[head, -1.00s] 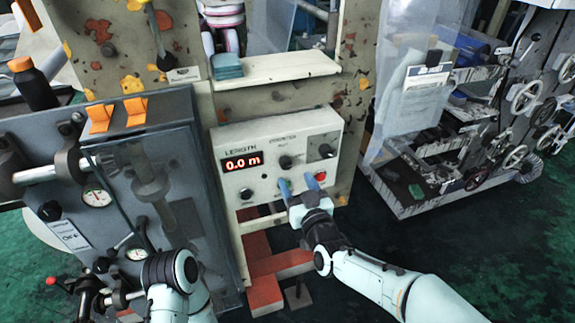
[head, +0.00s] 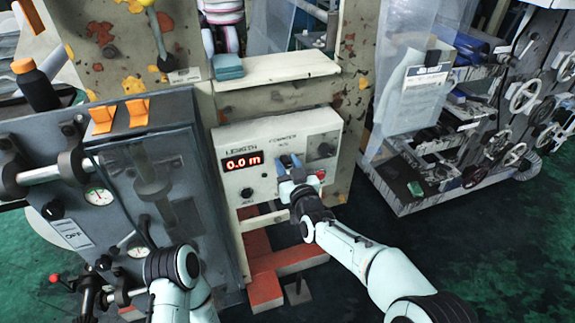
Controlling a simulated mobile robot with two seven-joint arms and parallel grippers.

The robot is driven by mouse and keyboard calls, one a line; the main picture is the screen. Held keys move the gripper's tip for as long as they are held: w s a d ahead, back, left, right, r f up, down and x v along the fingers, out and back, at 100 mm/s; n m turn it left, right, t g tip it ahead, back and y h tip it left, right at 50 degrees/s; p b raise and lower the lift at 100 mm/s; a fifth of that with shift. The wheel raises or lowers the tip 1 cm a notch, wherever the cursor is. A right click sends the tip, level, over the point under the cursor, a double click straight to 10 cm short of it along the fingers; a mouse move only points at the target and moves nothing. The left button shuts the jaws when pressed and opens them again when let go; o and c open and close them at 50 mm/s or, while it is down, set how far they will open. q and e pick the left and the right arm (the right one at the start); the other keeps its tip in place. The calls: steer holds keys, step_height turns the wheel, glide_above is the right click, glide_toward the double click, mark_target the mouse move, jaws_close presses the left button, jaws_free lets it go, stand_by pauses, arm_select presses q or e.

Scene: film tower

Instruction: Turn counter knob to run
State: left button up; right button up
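The counter panel (head: 228,140) is a cream box with a red length display (head: 242,162) reading 0.0 m. The counter knob sits at the panel's upper middle, and my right gripper (head: 289,162) now covers most or all of it. The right gripper's blue fingertips are at the knob's place; whether they touch it or how far apart they are is hard to tell. Another black knob (head: 324,150) is to the right, and a red button (head: 320,174) is below it. My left arm shows at the bottom left; its gripper is not clearly visible.
A grey machine cabinet (head: 190,170) with gauges and orange switches (head: 102,119) stands left of the panel. A shelf (head: 285,70) with blue-green cloths (head: 228,66) is above it. A rack with handwheels (head: 523,97) stands right. Green floor is free at the lower right.

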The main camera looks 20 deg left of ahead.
steer(key=shift+c, duration=0.9)
